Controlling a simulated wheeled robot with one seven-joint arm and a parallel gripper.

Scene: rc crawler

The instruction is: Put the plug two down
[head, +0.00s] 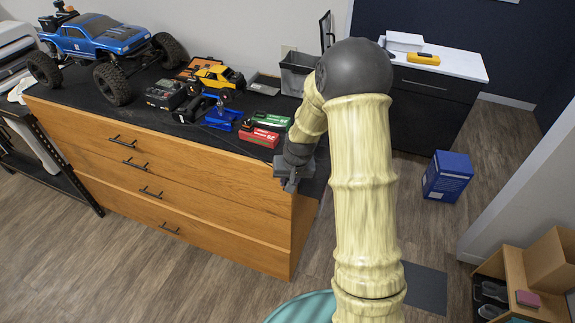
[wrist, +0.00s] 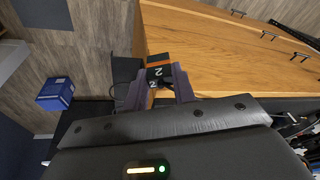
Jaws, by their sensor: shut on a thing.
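My gripper (head: 291,183) is at the right front edge of the wooden dresser, partly hidden by its own wrist in the head view. In the wrist view my gripper (wrist: 160,93) is shut on plug two (wrist: 158,71), a small black piece with an orange band and a white "2" on it. The plug sits between the two fingers and sticks out past their tips. I cannot make out the plug in the head view. From these frames I cannot tell whether it touches the dresser top.
The black dresser top (head: 65,106) carries a blue crawler truck (head: 95,38), a yellow truck (head: 216,76), a charger (head: 165,94), a red pack (head: 259,137), a green pack (head: 268,120) and a grey bin (head: 297,72). A blue box (head: 447,177) stands on the floor.

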